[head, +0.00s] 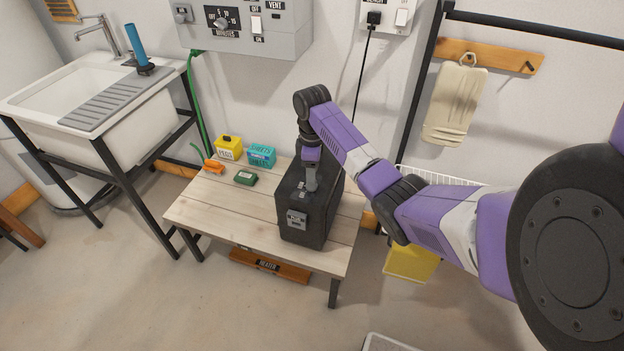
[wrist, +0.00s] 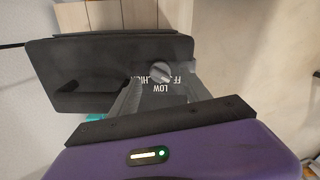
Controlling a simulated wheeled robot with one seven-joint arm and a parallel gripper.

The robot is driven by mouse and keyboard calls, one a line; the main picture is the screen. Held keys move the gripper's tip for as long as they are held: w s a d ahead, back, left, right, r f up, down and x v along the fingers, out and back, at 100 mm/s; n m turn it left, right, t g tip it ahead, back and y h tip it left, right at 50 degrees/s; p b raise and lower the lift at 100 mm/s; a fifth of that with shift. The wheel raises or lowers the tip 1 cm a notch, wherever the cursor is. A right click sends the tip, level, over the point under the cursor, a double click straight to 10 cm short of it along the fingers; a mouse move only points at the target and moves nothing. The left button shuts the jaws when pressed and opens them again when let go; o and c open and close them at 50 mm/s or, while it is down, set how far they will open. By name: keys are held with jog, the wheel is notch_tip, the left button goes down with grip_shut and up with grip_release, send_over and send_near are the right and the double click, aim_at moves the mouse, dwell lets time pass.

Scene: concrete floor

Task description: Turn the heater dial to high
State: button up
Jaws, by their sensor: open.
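The heater (head: 288,205) is a dark box standing on the wooden table. In the wrist view, its dark body (wrist: 60,60) carries a round grey dial (wrist: 161,73), with LOW, HIGH and a partly covered OFF lettered around it. I cannot tell clearly which mark the dial points to. My gripper (head: 311,188) points down at the heater's top, near small light labels. In the wrist view, the open fingers of my gripper (wrist: 160,88) lie on either side of the dial. I cannot tell whether they touch it. In the head view the dial is hidden by my gripper.
A sink (head: 90,110) stands at left. A grey control panel (head: 250,30) is on the wall.

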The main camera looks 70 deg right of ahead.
jog(key=shift+f, duration=1.3)
grip_shut()
